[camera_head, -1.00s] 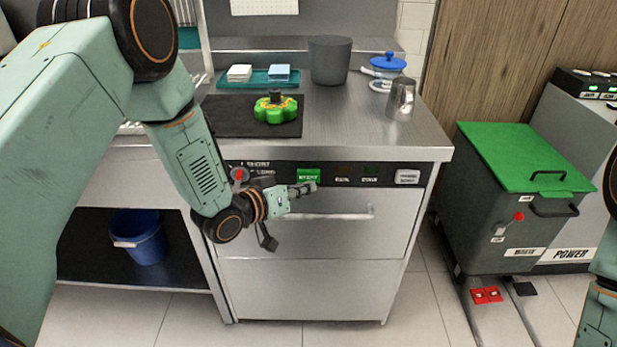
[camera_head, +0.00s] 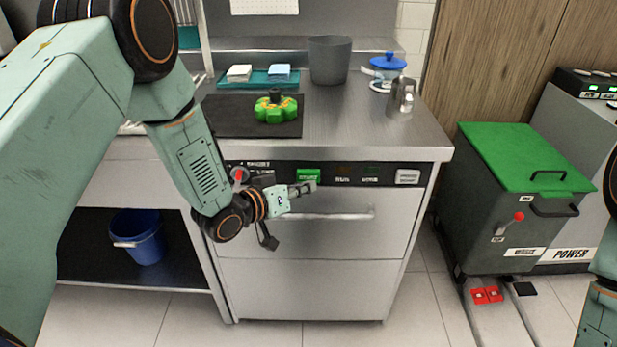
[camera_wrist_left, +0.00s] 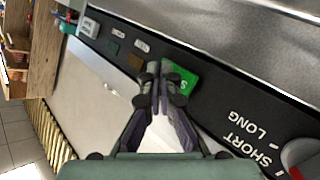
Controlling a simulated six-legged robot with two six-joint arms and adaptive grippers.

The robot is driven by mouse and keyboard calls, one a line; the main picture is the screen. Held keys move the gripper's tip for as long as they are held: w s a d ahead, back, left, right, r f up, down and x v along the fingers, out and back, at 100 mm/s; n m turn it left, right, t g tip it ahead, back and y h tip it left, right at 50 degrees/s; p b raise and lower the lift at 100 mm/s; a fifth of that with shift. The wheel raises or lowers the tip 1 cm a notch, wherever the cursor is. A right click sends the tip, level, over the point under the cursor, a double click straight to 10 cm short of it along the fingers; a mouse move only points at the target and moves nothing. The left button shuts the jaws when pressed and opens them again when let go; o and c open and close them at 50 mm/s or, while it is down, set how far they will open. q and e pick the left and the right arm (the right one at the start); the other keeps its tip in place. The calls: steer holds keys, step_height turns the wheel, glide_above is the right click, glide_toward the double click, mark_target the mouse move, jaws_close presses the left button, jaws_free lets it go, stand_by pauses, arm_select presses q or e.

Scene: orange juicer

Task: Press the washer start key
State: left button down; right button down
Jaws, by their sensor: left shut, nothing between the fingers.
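The washer (camera_head: 315,290) is a steel undercounter machine with a black control strip and a bar handle. Its green start key (camera_head: 309,175) sits on the strip, left of its middle. My left gripper (camera_head: 309,187) is shut and empty, with its fingertips just in front of the key's lower edge. In the left wrist view the shut fingertips (camera_wrist_left: 160,78) overlap the left side of the green key (camera_wrist_left: 183,78); I cannot tell whether they touch it. My right gripper is out of view; only part of that arm shows at the right edge.
A knob (camera_wrist_left: 300,158) marked short and long is on the strip. The counter (camera_head: 345,130) above holds a green round object (camera_head: 275,108), a grey bin (camera_head: 329,60) and a blue-lidded jar (camera_head: 388,66). A green-topped cart (camera_head: 525,160) stands right. The washer's door handle (camera_head: 335,215) juts out below the gripper.

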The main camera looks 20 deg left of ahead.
arm_select(q)
steer(key=shift+w+a, duration=0.15)
steer(key=shift+w, duration=0.15)
steer(key=shift+w+a, duration=0.1)
steer(key=shift+w, duration=0.45)
stand_by(1.0)
steer(key=shift+s, duration=0.15)
steer(key=shift+s+d+p, duration=0.25)
steer(key=shift+s+p, duration=0.05)
steer(key=shift+s, duration=0.5)
steer(key=s, duration=0.2)
steer(key=s+d+p, duration=0.1)
steer(key=s, duration=0.1)
steer(key=shift+s+d, duration=0.2)
steer(key=shift+s, duration=0.2)
stand_by(0.5)
